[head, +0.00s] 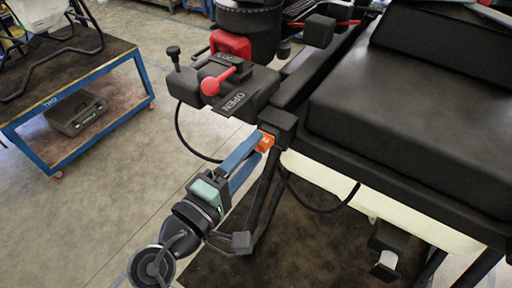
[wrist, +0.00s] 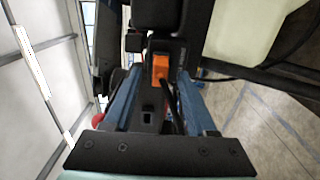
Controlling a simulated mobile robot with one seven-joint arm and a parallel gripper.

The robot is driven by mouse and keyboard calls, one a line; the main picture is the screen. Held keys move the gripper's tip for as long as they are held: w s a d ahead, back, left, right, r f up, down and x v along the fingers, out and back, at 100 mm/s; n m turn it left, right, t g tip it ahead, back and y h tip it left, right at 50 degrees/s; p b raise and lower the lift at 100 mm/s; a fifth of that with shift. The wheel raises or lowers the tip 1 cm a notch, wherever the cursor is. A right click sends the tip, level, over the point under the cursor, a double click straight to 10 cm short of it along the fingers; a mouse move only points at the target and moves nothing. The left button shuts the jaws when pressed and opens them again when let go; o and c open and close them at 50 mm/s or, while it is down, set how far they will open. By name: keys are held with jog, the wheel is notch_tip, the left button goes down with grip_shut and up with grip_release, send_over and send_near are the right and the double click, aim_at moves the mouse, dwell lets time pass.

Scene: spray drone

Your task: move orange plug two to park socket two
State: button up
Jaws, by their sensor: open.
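The orange plug (head: 265,142) sits at a black block (head: 284,125) on the near corner of the drone, with a black cable by it. My gripper (head: 258,147) has its two blue fingers reaching up to the plug, one on either side. In the wrist view the orange plug (wrist: 160,67) lies between the open fingers (wrist: 158,82), apart from at least the right one. A dark cable runs from the plug toward my palm. I cannot tell which part is park socket two; no readable label marks it.
A black box marked OPEN (head: 236,97) with a red lever (head: 222,80) stands just above my gripper. Black cables hang close by. A pale tank (head: 350,195) lies under the drone's body. A blue-framed cart (head: 100,95) stands left, with clear floor between.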

jog(key=b+v, duration=0.3)
jog(key=v, duration=0.8)
dwell(0.3)
jog(key=w+d+r+m+t+y, duration=0.1)
jog(key=w+r+m+t+y, duration=0.15)
jog(key=w+r, duration=0.35)
jog(key=w+d+r+m+t+y, duration=0.1)
jog(key=w+r+m+t+y, duration=0.2)
jog(key=r, duration=0.6)
jog(key=s+d+r+m+t+y, duration=0.2)
jog(key=s+r+t, duration=0.1)
jog(key=r, duration=0.8)
jog(key=s+d+r+m+t+y, duration=0.2)
jog(key=s+r+m+t+y, duration=0.1)
jog(key=r, duration=0.8)
jog(key=shift+s+r+t, duration=0.25)
jog(key=shift+s+t, duration=0.4)
jog(key=shift+s, duration=0.3)
jog(key=shift+d, duration=0.1)
